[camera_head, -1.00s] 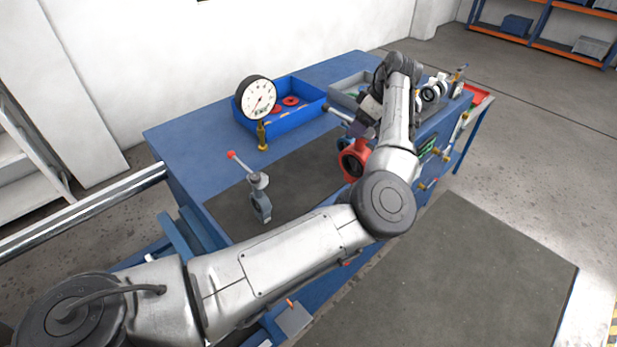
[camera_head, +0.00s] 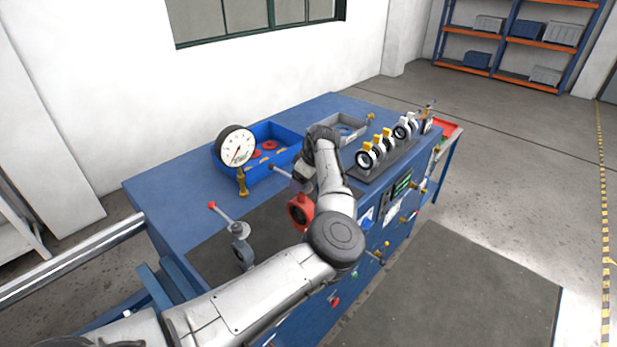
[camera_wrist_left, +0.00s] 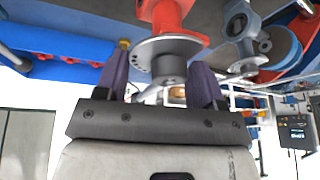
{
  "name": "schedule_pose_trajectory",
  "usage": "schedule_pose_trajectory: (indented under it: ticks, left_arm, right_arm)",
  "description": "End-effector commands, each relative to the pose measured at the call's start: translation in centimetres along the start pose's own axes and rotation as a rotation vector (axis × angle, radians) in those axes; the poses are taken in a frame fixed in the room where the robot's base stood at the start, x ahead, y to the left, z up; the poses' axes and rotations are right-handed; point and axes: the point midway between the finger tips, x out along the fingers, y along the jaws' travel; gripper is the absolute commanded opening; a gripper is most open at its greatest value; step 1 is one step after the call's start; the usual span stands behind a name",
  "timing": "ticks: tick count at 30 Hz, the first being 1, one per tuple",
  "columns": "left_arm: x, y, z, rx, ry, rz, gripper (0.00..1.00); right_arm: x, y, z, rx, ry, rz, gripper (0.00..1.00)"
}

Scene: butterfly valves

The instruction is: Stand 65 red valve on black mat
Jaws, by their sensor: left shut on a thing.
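The red valve (camera_head: 300,211) hangs in my left gripper (camera_head: 303,182) at the right part of the black mat (camera_head: 207,247). I cannot tell whether its foot touches the mat. In the left wrist view its red body (camera_wrist_left: 165,14) shows at the top, with a grey round flange (camera_wrist_left: 166,46) below it. The purple-grey fingers of my left gripper (camera_wrist_left: 160,84) are shut around the neck behind the flange. My left forearm hides part of the mat and of the valve. My right gripper is in no view.
A grey valve with a red-tipped lever (camera_head: 241,246) stands on the mat to the left. A dial gauge (camera_head: 236,146) stands before a blue bin (camera_head: 272,132) with red rings. A grey tray (camera_head: 346,126) and a rack of several white-and-yellow valves (camera_head: 383,146) are at the right.

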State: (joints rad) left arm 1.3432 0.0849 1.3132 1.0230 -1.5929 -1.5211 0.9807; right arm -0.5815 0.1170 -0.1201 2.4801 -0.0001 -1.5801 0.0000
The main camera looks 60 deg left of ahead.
Motion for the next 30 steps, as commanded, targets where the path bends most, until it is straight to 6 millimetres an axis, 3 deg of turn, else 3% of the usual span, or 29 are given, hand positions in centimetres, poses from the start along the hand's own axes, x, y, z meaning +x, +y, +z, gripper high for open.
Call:
schedule_pose_trajectory:
  ticks: [5,15,28,29,30]
  left_arm:
    - [0.3,0.1,-0.1,-0.001,0.002,0.001,0.0]
    - [3.2,0.3,1.1,0.0,0.002,0.003,0.0]
    - [3.7,0.3,1.3,-0.001,0.003,0.003,0.0]
    - [3.9,0.3,1.5,0.001,0.0,0.0,0.64]
    - [3.9,0.3,1.4,0.001,0.0,0.0,0.68]
  right_arm:
    - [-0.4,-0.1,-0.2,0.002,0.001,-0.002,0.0]
    - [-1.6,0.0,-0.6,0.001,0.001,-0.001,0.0]
    - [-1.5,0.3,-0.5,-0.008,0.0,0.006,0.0]
    - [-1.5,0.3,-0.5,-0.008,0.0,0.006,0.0]
    - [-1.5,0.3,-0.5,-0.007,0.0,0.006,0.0]
